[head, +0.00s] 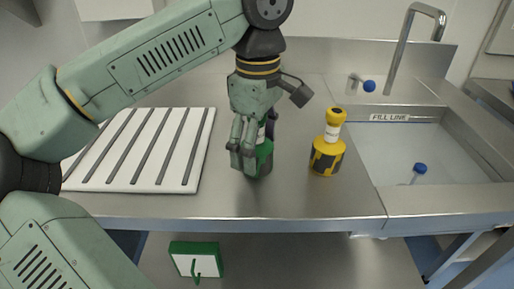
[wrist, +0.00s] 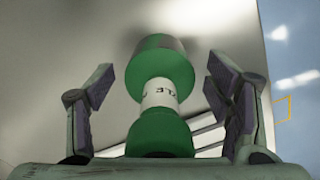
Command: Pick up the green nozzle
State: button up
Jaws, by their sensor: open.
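The green nozzle (head: 263,160) stands on the steel counter in the head view, partly hidden behind my gripper (head: 251,143). In the wrist view the green nozzle (wrist: 158,95) shows green parts above and below a white band with dark lettering. My gripper (wrist: 158,110) is open there, with one finger on each side of the nozzle. A gap shows between each finger and the nozzle, so neither finger appears to touch it.
A yellow and black nozzle (head: 327,150) stands to the right. A white slatted board (head: 126,150) lies to the left. A sink (head: 430,150) with a tap (head: 400,40) and blue-knobbed fittings is at the right. The counter's front edge (head: 290,222) is close by.

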jog(key=shift+f, duration=0.1)
jog(key=shift+c, duration=0.2)
jog(key=c, duration=1.3)
